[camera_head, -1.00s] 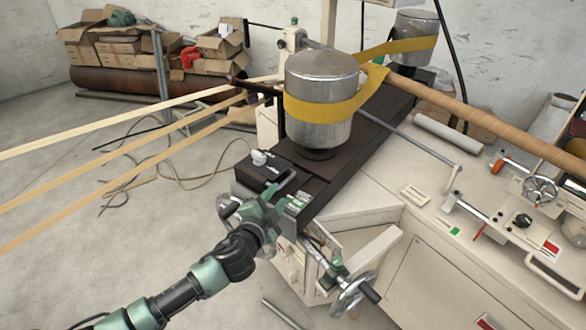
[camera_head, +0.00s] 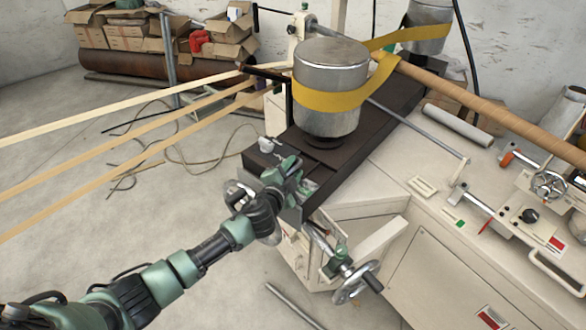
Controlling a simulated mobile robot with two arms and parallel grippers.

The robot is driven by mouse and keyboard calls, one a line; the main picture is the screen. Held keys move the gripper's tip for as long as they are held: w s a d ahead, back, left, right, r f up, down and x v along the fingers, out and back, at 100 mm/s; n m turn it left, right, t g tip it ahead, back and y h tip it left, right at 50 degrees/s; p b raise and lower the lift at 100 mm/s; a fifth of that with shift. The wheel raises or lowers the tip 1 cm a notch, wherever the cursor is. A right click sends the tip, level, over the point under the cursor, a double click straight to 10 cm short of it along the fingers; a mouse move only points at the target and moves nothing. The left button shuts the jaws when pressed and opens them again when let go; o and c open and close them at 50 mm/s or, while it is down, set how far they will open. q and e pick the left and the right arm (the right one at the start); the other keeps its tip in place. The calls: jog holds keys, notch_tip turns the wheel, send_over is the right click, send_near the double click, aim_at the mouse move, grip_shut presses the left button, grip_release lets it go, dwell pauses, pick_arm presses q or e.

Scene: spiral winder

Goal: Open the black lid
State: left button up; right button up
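The black lid (camera_head: 257,158) appears to be the dark flat cover on the near left end of the machine's long black bed. It lies flat and looks closed, with a small whitish fitting on top. My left gripper (camera_head: 290,172) is at this end of the bed, over or against the lid's near right part. It hides part of the lid and the front end face. Its fingers are small and blend with the dark surface, so I cannot tell whether they are open or touching the lid. My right gripper is not in view.
A metal drum (camera_head: 330,85) with a yellow band stands on the black bed (camera_head: 345,165) behind my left gripper. A handwheel (camera_head: 357,282) sticks out at the lower right. Pale strips (camera_head: 130,120) run in from the left. The floor (camera_head: 120,235) at left is mostly clear.

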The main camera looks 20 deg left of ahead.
pick_arm(q)
jog(key=shift+c, duration=0.3)
grip_shut()
jog(key=shift+f, duration=0.1)
dwell(1.0)
